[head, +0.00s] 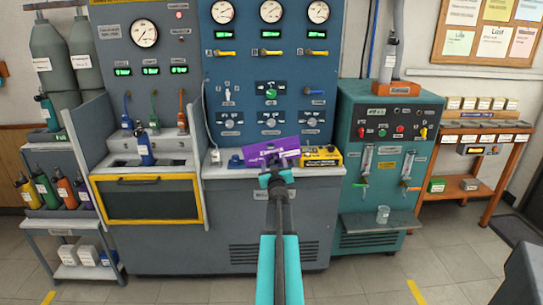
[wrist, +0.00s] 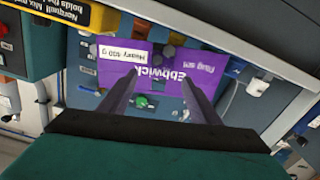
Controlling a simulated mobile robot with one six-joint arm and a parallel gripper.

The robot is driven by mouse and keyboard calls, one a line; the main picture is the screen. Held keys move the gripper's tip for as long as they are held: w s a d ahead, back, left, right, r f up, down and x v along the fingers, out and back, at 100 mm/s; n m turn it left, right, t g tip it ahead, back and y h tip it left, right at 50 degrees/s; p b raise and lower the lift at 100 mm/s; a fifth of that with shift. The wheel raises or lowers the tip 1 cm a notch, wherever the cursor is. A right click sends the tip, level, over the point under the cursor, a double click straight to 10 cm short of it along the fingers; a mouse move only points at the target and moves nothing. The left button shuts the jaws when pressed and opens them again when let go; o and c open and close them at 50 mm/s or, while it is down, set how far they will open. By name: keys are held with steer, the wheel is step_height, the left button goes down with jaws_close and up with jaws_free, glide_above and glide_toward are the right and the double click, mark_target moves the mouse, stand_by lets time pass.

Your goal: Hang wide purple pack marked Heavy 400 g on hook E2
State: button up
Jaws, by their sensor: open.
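The wide purple pack (head: 258,152) is at the blue bench's ledge in the head view, slightly tilted. In the wrist view the purple pack (wrist: 117,76) appears upside down, with a white label reading Heavy 400 g on its left part and "Ebbwick" near the middle. My gripper (head: 277,168) is right in front of the pack. In the wrist view my gripper (wrist: 160,76) has its two dark fingers apart, their tips over the pack's face or lower edge; contact cannot be told. I cannot make out hook E2 in either view.
A yellow box (head: 320,157) stands on the ledge right of the pack; it also shows in the wrist view (wrist: 70,12). The blue panel (head: 270,85) with gauges and valves rises behind. A teal cabinet (head: 388,130) stands to the right. A shelf rack (head: 480,150) is farther right. The floor in front is clear.

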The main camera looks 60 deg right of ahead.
mark_target(273, 156)
steer(key=shift+x, duration=2.45)
steer(key=shift+a+f, duration=0.1)
jaws_close()
steer(key=shift+r+p, duration=1.15)
steer(key=shift+r, duration=0.75)
steer(key=r+p+v, duration=0.1)
steer(key=v, duration=1.5)
steer(key=shift+r, duration=0.15)
steer(key=shift+w, duration=0.1)
